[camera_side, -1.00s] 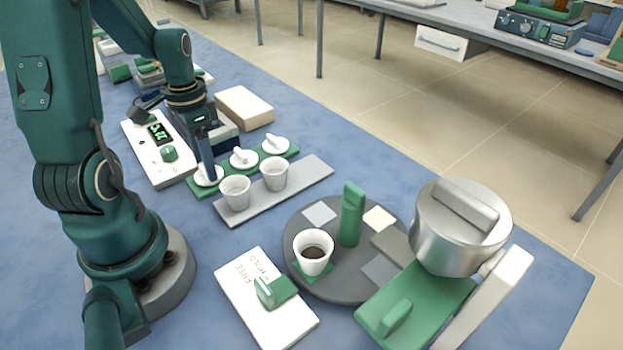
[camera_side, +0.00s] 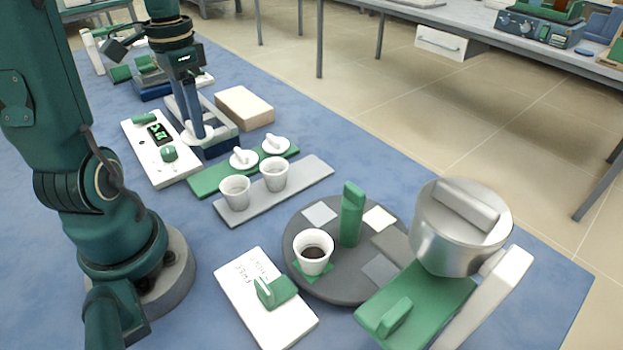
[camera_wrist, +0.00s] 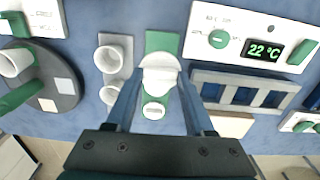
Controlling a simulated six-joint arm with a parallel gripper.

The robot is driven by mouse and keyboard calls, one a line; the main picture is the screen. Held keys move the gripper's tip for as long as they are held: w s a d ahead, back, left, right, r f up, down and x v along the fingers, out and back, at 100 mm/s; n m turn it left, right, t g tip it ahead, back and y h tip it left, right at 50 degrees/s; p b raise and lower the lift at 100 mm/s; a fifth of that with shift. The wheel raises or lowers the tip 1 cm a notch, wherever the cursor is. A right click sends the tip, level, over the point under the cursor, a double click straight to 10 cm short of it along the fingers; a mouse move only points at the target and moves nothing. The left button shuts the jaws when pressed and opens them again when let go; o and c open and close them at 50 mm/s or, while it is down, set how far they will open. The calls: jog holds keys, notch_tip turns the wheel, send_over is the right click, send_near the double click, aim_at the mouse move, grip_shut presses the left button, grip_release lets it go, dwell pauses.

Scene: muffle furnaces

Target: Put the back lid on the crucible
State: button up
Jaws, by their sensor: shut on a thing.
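My gripper (camera_side: 197,134) is shut on a white lid (camera_wrist: 160,80), held above the green lid rack (camera_side: 208,182). Two white lids stay on the rack, a middle one (camera_side: 243,158) and a far one (camera_side: 275,145). A white crucible with dark contents (camera_side: 313,250) stands uncovered on the round grey turntable (camera_side: 345,288); it also shows at the left of the wrist view (camera_wrist: 14,64). Two more uncovered crucibles, one nearer (camera_side: 235,192) and one farther (camera_side: 275,175), stand on a grey plate (camera_side: 318,172). In the wrist view the held lid partly hides the rack.
A green upright post (camera_side: 352,215) stands on the turntable beside the filled crucible. A metal drum (camera_side: 450,235) over a green base stands at right. A white switch box (camera_side: 250,295) lies in front. A white display box (camera_side: 150,145) and a beige block (camera_side: 245,107) are near the gripper.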

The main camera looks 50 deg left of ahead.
jog(key=w+d+r+m, duration=0.2)
jog(key=w+d+m, duration=0.1)
jog(key=d, duration=0.4)
jog(key=w+d+r+m, duration=0.2)
jog(key=w+d, duration=0.2)
jog(key=d, duration=0.3)
jog(key=s+d+m, duration=0.4)
jog(key=d+m, duration=0.3)
jog(key=d, duration=0.7)
jog(key=shift+w+d+f, duration=0.1)
jog(key=shift+d+f, duration=0.05)
jog(key=shift+f, duration=2.45)
jog(key=shift+f, duration=0.25)
jog(key=shift+f, duration=0.6)
jog(key=o, duration=1.6)
